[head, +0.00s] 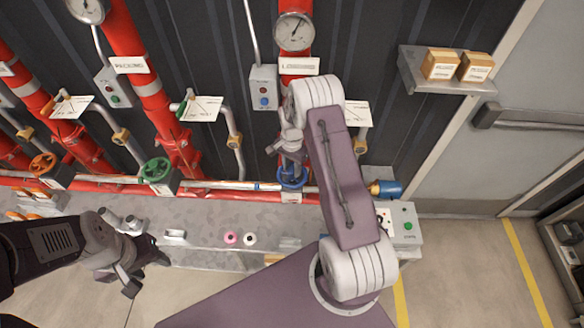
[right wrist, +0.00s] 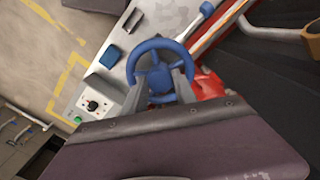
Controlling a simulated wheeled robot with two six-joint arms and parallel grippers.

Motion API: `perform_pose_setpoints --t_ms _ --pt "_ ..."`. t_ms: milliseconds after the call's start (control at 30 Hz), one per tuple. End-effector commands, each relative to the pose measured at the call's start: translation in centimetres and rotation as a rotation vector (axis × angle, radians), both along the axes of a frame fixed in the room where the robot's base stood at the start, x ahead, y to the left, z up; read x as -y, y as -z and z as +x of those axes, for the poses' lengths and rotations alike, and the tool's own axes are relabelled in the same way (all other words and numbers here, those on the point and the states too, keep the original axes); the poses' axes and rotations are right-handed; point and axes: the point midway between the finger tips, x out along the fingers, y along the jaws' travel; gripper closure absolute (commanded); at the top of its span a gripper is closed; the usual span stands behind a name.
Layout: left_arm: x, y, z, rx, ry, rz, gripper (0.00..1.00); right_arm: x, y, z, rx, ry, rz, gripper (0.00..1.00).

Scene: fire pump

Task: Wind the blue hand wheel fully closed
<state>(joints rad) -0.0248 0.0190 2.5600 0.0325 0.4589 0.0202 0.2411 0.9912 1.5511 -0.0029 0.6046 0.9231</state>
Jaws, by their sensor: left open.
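The blue hand wheel (head: 292,181) is on the lower part of the red riser under the "LOADING" sign, partly hidden by my right gripper (head: 291,160). In the right wrist view the blue hand wheel (right wrist: 160,43) faces me, and the two fingers of my right gripper (right wrist: 162,80) stand apart, one on each side of its hub, overlapping the rim. I cannot tell whether they touch it. My left gripper (head: 143,268) is open and empty at the lower left, over the floor in front of the grey ledge.
A green wheel (head: 155,170) and an orange wheel (head: 43,163) sit on pipes to the left. Pink and white rings (head: 231,238) lie on the ledge. A control box (head: 404,222) and a blue-and-brass fitting (head: 386,188) are right of the blue wheel.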

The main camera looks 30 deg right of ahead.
Motion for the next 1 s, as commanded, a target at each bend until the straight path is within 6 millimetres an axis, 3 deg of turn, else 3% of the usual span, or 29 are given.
perform_pose_setpoints --t_ms 167,400,500,533,600,633,1000 --pt "0.00 0.02 0.00 0.000 0.000 0.000 0.51 0.00 -0.06 0.15 0.004 0.027 0.000 1.00" --pt "0.00 0.18 0.00 0.000 0.000 0.000 0.51 0.02 -0.07 0.21 0.005 0.523 0.000 1.00" --pt "0.00 0.19 0.00 0.000 0.000 0.000 0.51 0.02 -0.09 0.23 0.006 0.660 0.000 1.00" --pt "0.00 0.18 0.01 0.000 0.000 0.000 0.51 0.02 -0.11 0.24 0.006 0.664 0.000 0.61" --pt "0.00 0.17 0.00 0.000 0.000 0.000 0.51 0.01 -0.11 0.22 0.006 0.661 0.000 0.42" --pt "0.00 0.17 0.00 0.000 0.000 0.000 0.51 0.02 -0.10 0.21 0.005 0.660 0.000 0.38" --pt "0.00 -0.20 0.00 0.000 0.000 0.000 0.51 0.02 -0.51 0.12 0.003 0.658 0.000 0.38"
